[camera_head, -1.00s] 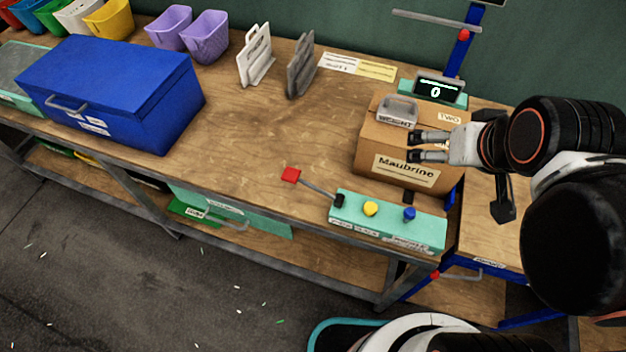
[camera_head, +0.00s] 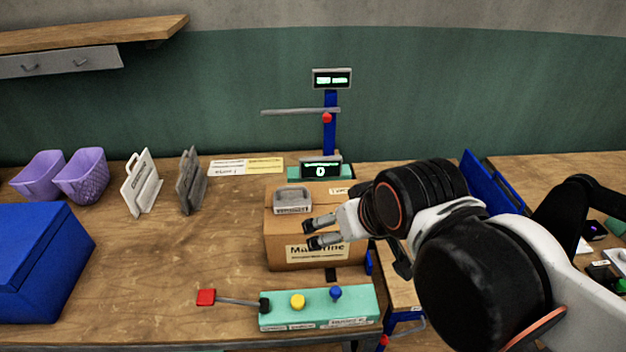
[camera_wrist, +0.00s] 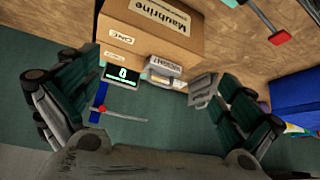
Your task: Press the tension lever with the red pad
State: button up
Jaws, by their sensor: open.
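The lever with the red pad (camera_head: 206,297) sticks out to the left from the teal control box (camera_head: 318,308) at the front of the table. The red pad also shows near the top edge of the wrist view (camera_wrist: 279,38). A yellow knob (camera_head: 298,301) and a blue knob (camera_head: 336,293) stand on the box. My gripper (camera_head: 309,234) is open in front of the cardboard box, to the right of and above the red pad in the head view. It appears empty, and its fingers frame the cardboard box in the wrist view (camera_wrist: 150,118).
A blue chest (camera_head: 45,262) and purple bins (camera_head: 82,178) are at left.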

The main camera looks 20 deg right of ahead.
aim_at(206, 297)
jog(key=j+u, duration=0.55)
jog(key=u, duration=0.15)
jog(key=k, duration=0.05)
